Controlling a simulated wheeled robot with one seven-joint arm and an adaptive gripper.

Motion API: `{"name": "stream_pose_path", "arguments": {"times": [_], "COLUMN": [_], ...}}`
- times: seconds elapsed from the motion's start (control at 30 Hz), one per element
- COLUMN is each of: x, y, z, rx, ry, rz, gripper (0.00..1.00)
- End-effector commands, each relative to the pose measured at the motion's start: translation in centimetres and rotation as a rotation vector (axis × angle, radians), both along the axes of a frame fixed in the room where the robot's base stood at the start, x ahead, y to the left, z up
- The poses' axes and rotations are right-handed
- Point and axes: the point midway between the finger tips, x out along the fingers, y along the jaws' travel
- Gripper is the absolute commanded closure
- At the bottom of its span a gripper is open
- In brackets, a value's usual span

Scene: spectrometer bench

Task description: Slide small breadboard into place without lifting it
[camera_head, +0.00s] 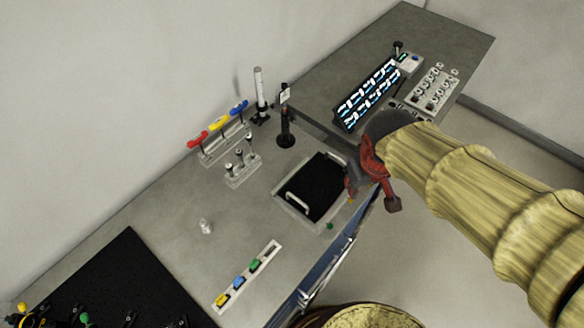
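The small breadboard (322,185) is a black plate with two pale handles, one at its lower left and one at its upper right. It lies inside or on a light grey frame (290,214) on the bench, close to the front edge. My gripper (371,195), red with dark fingertips, is just right of the small breadboard, near the bench edge. Its fingers are spread apart, with nothing visible between them. The left finger is partly hidden and looks close to the breadboard's right side; I cannot tell whether it touches.
A large black breadboard (120,275) with mounted parts lies at lower left. A strip with coloured blocks (247,275), a small clear piece (205,226), post holders (242,173) and a dark post (285,132) stand around. A lit rack (368,96) stands at upper right.

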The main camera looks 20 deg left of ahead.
Motion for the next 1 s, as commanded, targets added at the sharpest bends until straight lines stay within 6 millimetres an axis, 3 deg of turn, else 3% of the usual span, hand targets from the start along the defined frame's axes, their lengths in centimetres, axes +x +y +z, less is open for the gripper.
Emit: {"name": "stream_pose_path", "arguments": {"times": [0.03,0.2,0.4,0.6,1.0], "x": [0.0,-0.7,-2.7,-3.4,-2.5], "y": [2.6,9.7,14.6,15.9,15.5], "z": [0.7,-1.1,-3.4,-4.9,-10.2], "rx": [-0.032,-0.12,-0.186,-0.207,-0.207], "ry": [0.027,0.074,0.101,0.109,0.11], "rz": [0.082,0.305,0.478,0.531,0.529], "gripper": [0.73,0.73,0.73,0.73,0.73]}}
